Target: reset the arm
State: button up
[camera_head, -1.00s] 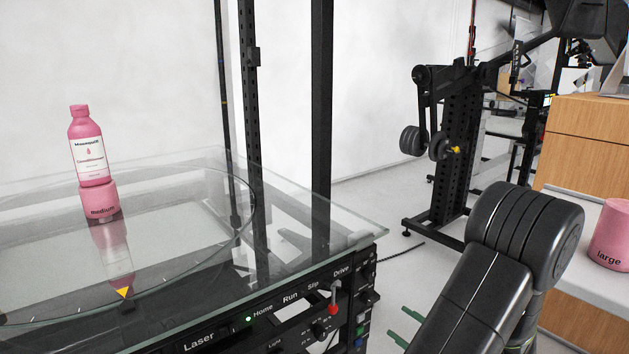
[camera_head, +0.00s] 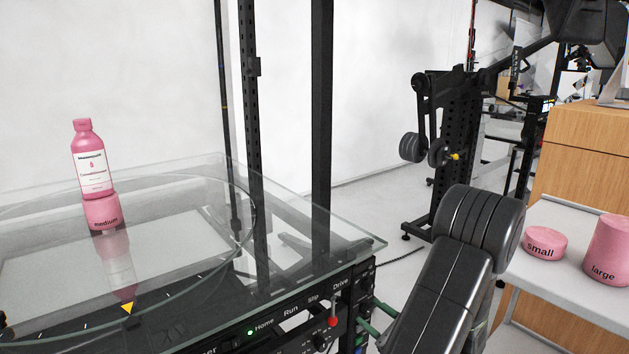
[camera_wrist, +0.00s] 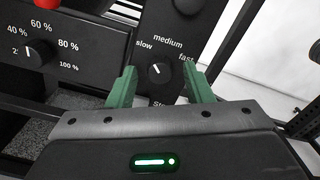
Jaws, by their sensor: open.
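My gripper (camera_head: 372,317) shows as two green fingers beside the right end of the turntable's control panel (camera_head: 300,330); my dark arm hides part of it. In the wrist view my gripper (camera_wrist: 159,78) is open, its green fingers spread on either side of a black knob (camera_wrist: 159,71) labelled slow, medium and fast. Nothing is held between them. I cannot tell whether the fingertips touch the panel.
A pink conditioner bottle (camera_head: 89,165) stands on a pink "medium" block (camera_head: 102,213) on the glass turntable (camera_head: 180,225). Pink "small" (camera_head: 545,243) and "large" (camera_head: 608,252) blocks sit on a white table (camera_head: 560,285) at right. A black weight rack (camera_head: 457,150) stands behind.

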jog(key=m+p, duration=0.4)
jog(key=shift+r, duration=0.2)
jog(key=shift+s+d+m+p, duration=0.1)
jog(key=shift+m+p, duration=0.25)
jog(key=shift+m, duration=0.15)
jog(key=v, duration=0.7)
jog(key=shift+f, duration=0.25)
